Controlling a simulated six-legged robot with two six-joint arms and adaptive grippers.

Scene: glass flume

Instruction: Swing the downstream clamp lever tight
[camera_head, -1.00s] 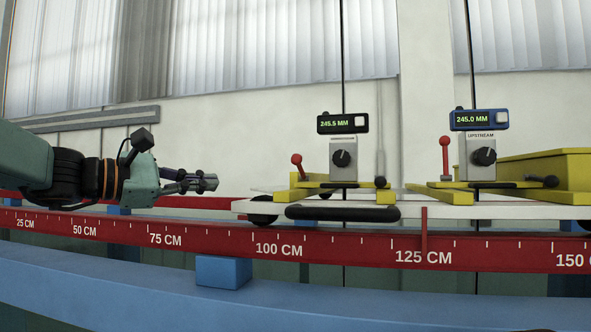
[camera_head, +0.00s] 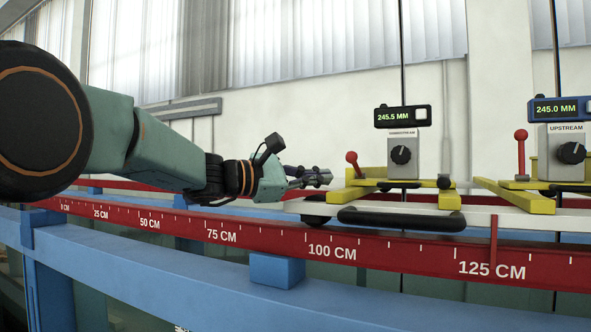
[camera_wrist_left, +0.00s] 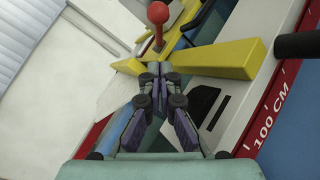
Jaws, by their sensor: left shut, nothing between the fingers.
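The downstream clamp lever (camera_head: 353,163) is a short red lever with a round knob, leaning slightly left, at the left end of the left yellow clamp (camera_head: 350,196). The grey box above the clamp has a black dial and a 245.5 MM display (camera_head: 402,116). My left gripper (camera_head: 329,177) is shut and empty, just left of the lever, with a small gap in the head view. In the left wrist view the closed fingertips (camera_wrist_left: 160,69) point at the yellow clamp, and the red knob (camera_wrist_left: 157,13) stands just beyond them. My right gripper is not in view.
The upstream clamp has its own upright red lever (camera_head: 521,150) and a 245.0 MM display (camera_head: 562,109), farther right. Both clamps sit on a white carriage with a black handle (camera_head: 400,219). A red scale rail (camera_head: 280,241) and a blue beam (camera_head: 200,270) run in front.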

